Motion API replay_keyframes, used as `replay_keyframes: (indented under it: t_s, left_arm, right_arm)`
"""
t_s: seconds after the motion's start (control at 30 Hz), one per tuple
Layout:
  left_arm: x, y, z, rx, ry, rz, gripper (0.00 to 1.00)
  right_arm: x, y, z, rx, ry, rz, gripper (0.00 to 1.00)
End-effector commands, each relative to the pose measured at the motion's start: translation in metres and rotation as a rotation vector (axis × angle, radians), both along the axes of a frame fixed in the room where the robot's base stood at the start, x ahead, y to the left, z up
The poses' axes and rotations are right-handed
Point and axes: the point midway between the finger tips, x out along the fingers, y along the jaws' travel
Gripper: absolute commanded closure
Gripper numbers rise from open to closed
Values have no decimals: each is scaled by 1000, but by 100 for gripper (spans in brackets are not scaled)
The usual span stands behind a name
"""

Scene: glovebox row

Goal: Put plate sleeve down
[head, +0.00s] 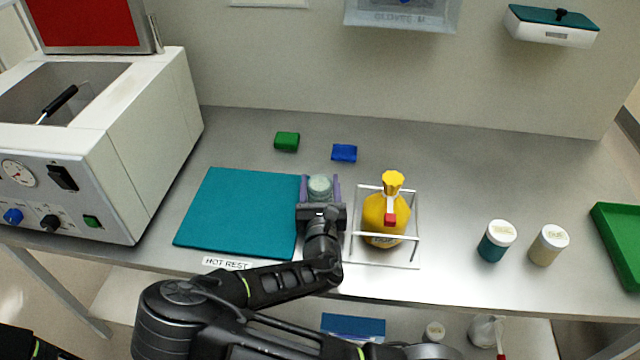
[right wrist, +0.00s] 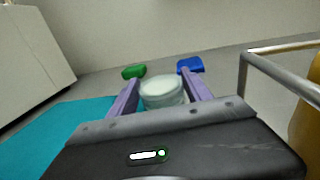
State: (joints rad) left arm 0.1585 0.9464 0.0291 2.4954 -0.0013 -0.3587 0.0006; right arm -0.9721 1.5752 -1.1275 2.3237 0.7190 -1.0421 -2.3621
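The plate sleeve (head: 320,186) is a short, pale green-white round stack. It sits between the purple fingers of my right gripper (head: 320,190), which are shut on its sides. The right wrist view shows the same sleeve (right wrist: 162,92) upright between the two fingers (right wrist: 162,98). It is by the right edge of the teal mat (head: 240,212); I cannot tell its height above the bench, as the gripper hides its lower part. A "HOT REST" label (head: 226,263) lies in front of the mat. My left gripper is not in view.
A wire rack (head: 400,266) holding a yellow bottle (head: 384,215) stands close right of the gripper. Green (head: 287,142) and blue (head: 344,153) small blocks lie behind. A white machine (head: 150,140) stands left. Two jars (head: 497,242) and a green tray (head: 620,240) are right.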

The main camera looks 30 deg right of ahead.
Motion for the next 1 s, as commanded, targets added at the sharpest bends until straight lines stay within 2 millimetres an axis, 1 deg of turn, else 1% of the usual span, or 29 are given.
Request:
replay_keyframes:
  t_s: [0.03, 0.2, 0.23, 0.47, 0.57, 0.67, 1.0]
  left_arm:
    - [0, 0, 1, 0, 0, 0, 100]
    - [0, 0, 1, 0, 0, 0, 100]
    - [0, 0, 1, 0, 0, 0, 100]
    - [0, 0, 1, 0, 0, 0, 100]
    - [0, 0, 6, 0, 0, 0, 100]
    - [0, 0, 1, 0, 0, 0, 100]
    - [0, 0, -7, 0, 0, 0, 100]
  right_arm:
    - [0, 0, 1, 0, 0, 0, 38]
    - [0, 0, 1, 0, 0, 0, 24]
    - [0, 0, 1, 0, 0, 0, 22]
    - [0, 0, 1, 0, 0, 0, 22]
    - [0, 0, 6, 1, 0, -1, 22]
    - [-8, 5, 3, 0, 1, 1, 22]
    - [-55, 31, 2, 0, 1, 2, 22]
